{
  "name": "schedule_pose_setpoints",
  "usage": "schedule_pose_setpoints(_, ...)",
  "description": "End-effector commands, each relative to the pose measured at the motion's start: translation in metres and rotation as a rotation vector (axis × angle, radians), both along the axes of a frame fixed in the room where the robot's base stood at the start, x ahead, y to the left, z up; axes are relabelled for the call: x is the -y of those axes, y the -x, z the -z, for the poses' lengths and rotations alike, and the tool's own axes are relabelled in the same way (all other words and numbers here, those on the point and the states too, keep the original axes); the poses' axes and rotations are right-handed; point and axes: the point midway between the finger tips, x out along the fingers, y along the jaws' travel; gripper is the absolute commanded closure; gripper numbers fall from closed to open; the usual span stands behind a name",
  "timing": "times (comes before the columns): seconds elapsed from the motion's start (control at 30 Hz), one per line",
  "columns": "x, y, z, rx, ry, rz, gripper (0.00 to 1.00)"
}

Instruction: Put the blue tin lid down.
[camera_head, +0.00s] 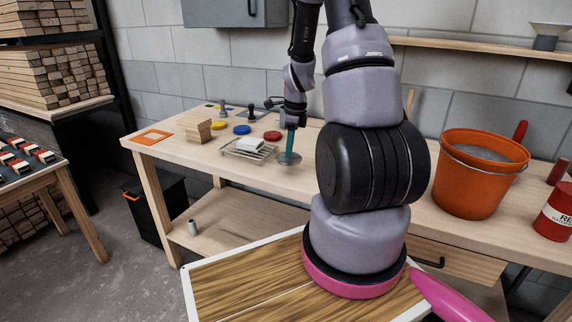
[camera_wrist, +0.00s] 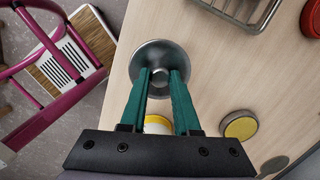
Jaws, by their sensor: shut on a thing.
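My gripper (camera_head: 289,150) points down near the front edge of the workbench. In the wrist view its two teal fingers (camera_wrist: 160,80) are shut on the raised middle of a grey metal round piece (camera_wrist: 150,55) with a wide rim. The same grey piece shows under the fingers in the head view (camera_head: 288,160); I cannot tell whether it touches the bench. The blue lid (camera_head: 242,129) lies flat on the bench, to the left of and behind my gripper and apart from it. A yellow lid (camera_head: 217,125) and a red lid (camera_head: 272,135) lie beside it.
A wire rack (camera_head: 248,149) with a white block stands just left of my gripper. A wooden block (camera_head: 197,131) and an orange square frame (camera_head: 152,137) lie further left. An orange bucket (camera_head: 478,172) stands at right. The wrist view shows a yellow-topped round thing (camera_wrist: 239,125) on the bench.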

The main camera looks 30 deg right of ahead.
Motion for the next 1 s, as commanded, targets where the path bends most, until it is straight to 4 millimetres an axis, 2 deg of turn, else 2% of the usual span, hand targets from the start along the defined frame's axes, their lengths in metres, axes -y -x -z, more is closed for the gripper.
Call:
schedule_pose_setpoints(0.4, 0.0, 0.001, 0.05, -0.002, -0.002, 0.0, 1.0)
schedule_pose_setpoints(0.8, -0.001, 0.0, 0.055, 0.0, 0.0, 0.0, 1.0)
schedule_pose_setpoints(0.83, 0.0, 0.0, 0.055, 0.0, 0.0, 0.0, 0.66)
schedule_pose_setpoints(0.9, 0.0, 0.0, 0.055, 0.0, 0.0, 0.0, 0.4)
schedule_pose_setpoints(1.0, 0.0, 0.0, 0.055, 0.0, 0.0, 0.0, 0.4)
